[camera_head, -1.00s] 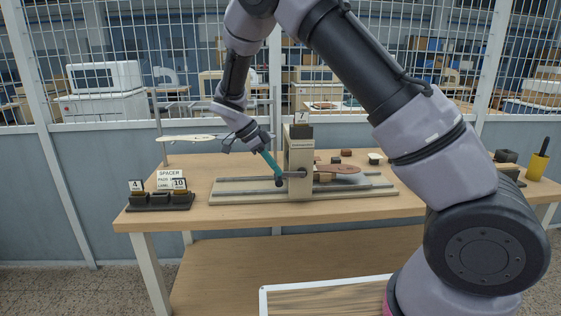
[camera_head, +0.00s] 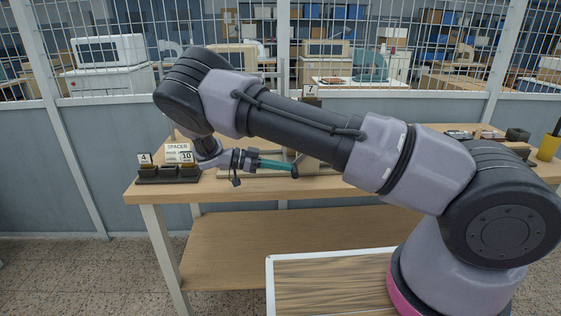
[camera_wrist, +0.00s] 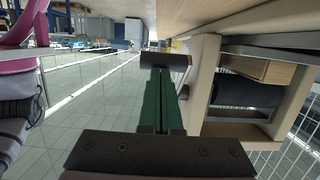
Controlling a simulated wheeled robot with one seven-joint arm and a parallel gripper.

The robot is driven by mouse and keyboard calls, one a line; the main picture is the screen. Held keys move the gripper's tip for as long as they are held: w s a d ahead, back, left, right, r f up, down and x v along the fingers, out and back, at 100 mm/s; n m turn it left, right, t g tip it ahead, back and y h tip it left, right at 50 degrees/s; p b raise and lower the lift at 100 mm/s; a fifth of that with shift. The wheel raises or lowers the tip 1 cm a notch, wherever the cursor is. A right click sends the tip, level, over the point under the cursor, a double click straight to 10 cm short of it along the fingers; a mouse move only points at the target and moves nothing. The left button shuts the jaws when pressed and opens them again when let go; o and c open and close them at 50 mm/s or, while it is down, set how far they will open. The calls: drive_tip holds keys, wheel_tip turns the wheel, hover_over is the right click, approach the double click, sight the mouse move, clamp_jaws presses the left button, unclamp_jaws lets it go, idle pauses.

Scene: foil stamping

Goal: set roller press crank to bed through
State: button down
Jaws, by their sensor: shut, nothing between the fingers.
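The roller press is mostly hidden behind my arm in the head view; its "7" tag (camera_head: 310,91) shows above the arm. Its crank (camera_head: 300,158) is a grey arm slanting down and left, with a dark handle (camera_head: 295,173) at its lower end. My gripper (camera_head: 292,167) has teal fingers, shut and empty, reaching rightward with the tips at the handle. In the wrist view the shut green fingers (camera_wrist: 164,80) end at the dark handle (camera_wrist: 166,62), seemingly touching it. The pale press frame (camera_wrist: 202,75) is beside them. The crank's hub is hidden.
Dark spacer blocks in a holder (camera_head: 168,174) with "4" and "10" tags stand at the table's left end, close to my wrist. A yellow cup (camera_head: 549,147) stands at the right end. A mesh fence (camera_head: 240,50) runs behind the table (camera_head: 140,192).

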drive_tip(key=shift+d+f, duration=0.35)
drive_tip(key=shift+f, duration=0.35)
idle(0.3)
